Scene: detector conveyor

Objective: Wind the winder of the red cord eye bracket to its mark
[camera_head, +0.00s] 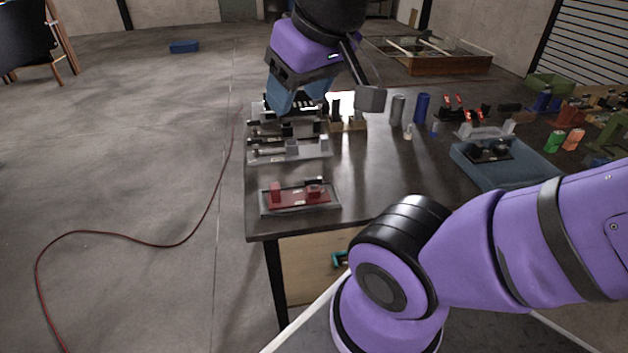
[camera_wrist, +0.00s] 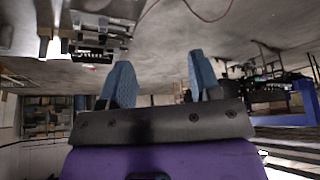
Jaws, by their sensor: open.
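A red bracket (camera_head: 299,194), which looks like the red cord eye bracket, sits in a shallow grey tray (camera_head: 264,208) at the front left of the table. It has a red upright at its left end and a red block with a small dark part on top at its right. I cannot make out the winder or its mark. My gripper (camera_head: 297,100) is over the far left of the table, behind and above the red bracket and apart from it. In the wrist view my gripper (camera_wrist: 160,82) has its two blue fingers spread with nothing between them.
Grey fixtures (camera_head: 290,156) stand behind the red bracket, close under my gripper. Grey and blue cylinders (camera_head: 422,108) stand at the back. The table (camera_head: 375,165) is bare right of the red bracket.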

